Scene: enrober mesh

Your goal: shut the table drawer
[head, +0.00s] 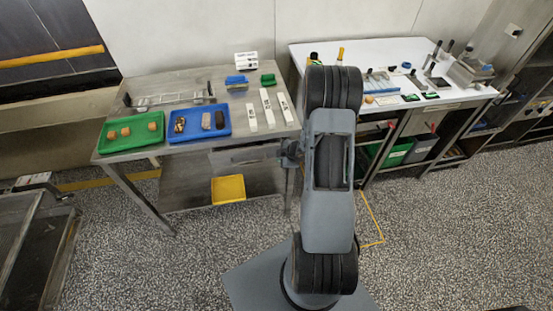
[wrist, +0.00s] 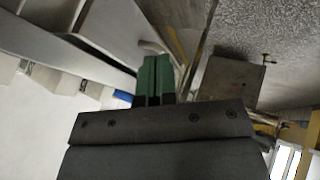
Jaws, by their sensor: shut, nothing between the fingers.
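The steel table (head: 180,152) stands left of my arm in the head view. Its grey drawer (head: 240,156) shows under the front edge at the right side and appears to stand out from it; how far is hard to tell. My gripper (head: 284,158) is low beside the table's right front corner, close to the drawer's right end and partly hidden by my arm. In the wrist view my green-tipped fingers (wrist: 156,72) are together and empty. Grey panels lie close to them there, but I cannot tell whether they touch.
Green (head: 108,145) and blue (head: 171,135) trays and white strips (head: 268,108) lie on the tabletop. A yellow tray (head: 228,189) is below. A white-topped bench (head: 375,55) stands to the right. The speckled floor in front is open.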

